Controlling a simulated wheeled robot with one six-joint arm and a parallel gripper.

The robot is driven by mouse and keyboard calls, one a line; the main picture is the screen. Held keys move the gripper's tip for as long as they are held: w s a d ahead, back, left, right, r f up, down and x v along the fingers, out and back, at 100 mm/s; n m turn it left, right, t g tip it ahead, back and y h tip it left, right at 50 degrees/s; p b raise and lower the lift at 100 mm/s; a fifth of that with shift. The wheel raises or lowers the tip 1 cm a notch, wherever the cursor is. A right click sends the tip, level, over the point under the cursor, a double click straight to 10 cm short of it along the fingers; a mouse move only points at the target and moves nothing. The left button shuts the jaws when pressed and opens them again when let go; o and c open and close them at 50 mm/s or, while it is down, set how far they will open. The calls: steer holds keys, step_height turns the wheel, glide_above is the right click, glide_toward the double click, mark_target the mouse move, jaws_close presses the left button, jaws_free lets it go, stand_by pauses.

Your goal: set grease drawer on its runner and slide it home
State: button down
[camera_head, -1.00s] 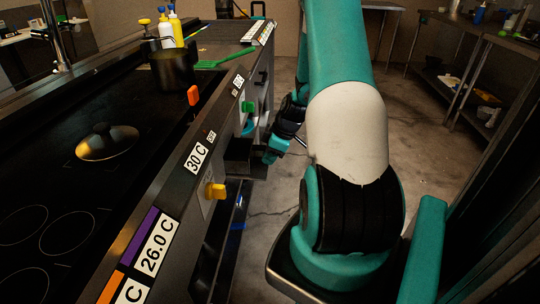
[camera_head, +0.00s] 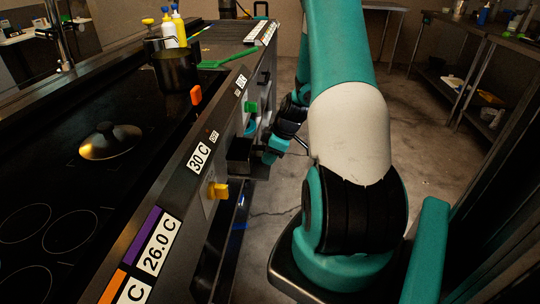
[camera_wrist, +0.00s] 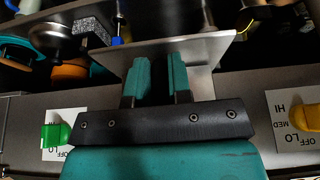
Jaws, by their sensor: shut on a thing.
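The grease drawer (camera_head: 240,152) is a dark, open-topped metal box at the griddle's front panel, between a yellow and a green knob. My gripper (camera_head: 271,152) is at its right, outer end. In the wrist view, my gripper's teal fingers (camera_wrist: 157,76) are shut at the drawer's grey metal end plate (camera_wrist: 203,52); the gripped part is mostly hidden between them. The drawer looks roughly level. The runner and the drawer's inner end are hidden, so I cannot tell whether it rests on the runner.
A yellow knob (camera_head: 217,190) and a green knob (camera_head: 250,107) stick out near the drawer. Open floor (camera_head: 440,165) lies to the right.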

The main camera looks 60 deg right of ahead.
steer(key=shift+w+a, duration=0.5)
steer(key=shift+w, duration=0.45)
steer(key=shift+w+a, duration=0.5)
steer(key=shift+w, duration=0.4)
steer(key=shift+w+a, duration=0.5)
steer(key=shift+w, duration=0.45)
stand_by(4.8)
steer(key=c, duration=1)
jaws_free()
steer(key=shift+o, duration=0.2)
